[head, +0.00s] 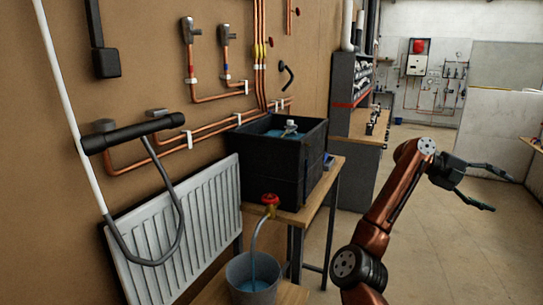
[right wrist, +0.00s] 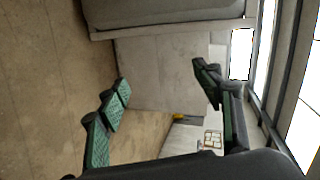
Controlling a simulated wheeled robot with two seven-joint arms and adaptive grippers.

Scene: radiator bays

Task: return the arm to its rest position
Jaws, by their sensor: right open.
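My right arm, red-brown with dark joints, rises from the bottom of the head view, right of the bench. Its gripper (head: 490,190) is open and empty, held out over bare floor with its fingers pointing right. In the right wrist view the two green-padded fingers (right wrist: 165,95) stand wide apart with nothing between them. My left arm and gripper do not show in either view.
A white radiator (head: 175,230) leans by the board wall. A black water tank (head: 270,160) stands on a wooden bench (head: 318,190), with a red-handled tap (head: 270,200) above a grey bucket (head: 240,277). Shelving (head: 350,85) stands behind. Floor around the right gripper is clear.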

